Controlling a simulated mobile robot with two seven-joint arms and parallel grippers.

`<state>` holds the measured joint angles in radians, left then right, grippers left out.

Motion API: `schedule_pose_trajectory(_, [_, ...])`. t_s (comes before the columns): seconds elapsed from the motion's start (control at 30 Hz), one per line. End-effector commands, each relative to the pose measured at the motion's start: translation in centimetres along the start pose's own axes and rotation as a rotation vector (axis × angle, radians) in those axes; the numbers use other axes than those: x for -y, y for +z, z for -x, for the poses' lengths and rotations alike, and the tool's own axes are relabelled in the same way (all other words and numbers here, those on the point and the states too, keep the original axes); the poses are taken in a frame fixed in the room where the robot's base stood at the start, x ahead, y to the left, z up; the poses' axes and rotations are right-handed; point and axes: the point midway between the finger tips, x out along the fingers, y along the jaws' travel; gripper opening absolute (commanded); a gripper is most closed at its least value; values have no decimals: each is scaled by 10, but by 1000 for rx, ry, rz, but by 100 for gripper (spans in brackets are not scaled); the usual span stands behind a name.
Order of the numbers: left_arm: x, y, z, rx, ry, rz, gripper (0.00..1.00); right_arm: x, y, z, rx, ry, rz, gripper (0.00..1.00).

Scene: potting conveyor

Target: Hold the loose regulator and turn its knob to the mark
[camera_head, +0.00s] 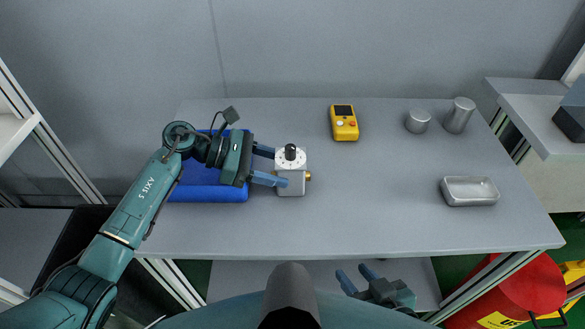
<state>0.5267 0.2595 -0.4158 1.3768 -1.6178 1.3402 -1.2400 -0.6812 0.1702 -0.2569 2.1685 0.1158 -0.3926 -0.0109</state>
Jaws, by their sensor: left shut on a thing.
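The regulator (292,184) is a small white-grey block with a brass fitting on its right side. It stands upright on the grey table. Its black knob (290,152) sits on top, on a pale round dial; the mark is too small to make out. My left gripper (281,168) comes from the left with its blue fingers shut on the regulator's body. My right gripper (357,278) is below the table's front edge, low in the picture, with its two blue fingers apart and nothing between them.
A blue mat or tray (210,192) lies under my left wrist. A yellow meter (344,123) lies at the back middle. Two grey cylinders (418,121) (459,115) stand at the back right, and a metal dish (469,191) at the right. The table's middle front is clear.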

Motion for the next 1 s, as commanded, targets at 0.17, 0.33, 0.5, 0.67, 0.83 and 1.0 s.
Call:
schedule_pose_trajectory(0.17, [0, 0, 0, 0, 0, 0, 36, 0, 0, 0, 0, 0, 0, 36])
schedule_pose_trajectory(0.33, [0, 0, 0, 0, 0, 0, 36, 0, 0, 0, 0, 0, 0, 36])
schedule_pose_trajectory(0.5, [0, 0, 0, 0, 0, 0, 36, 0, 0, 0, 0, 0, 0, 37])
schedule_pose_trajectory(0.67, [0, 0, 0, 0, 0, 0, 36, 1, 4, -4, 31, -22, 31, 42])
schedule_pose_trajectory(0.83, [0, 0, 0, 0, 0, 0, 36, -12, 32, -19, 207, -102, 180, 42])
schedule_pose_trajectory(1.0, [0, 0, 0, 0, 0, 0, 36, -98, 90, -16, 419, -104, 203, 42])
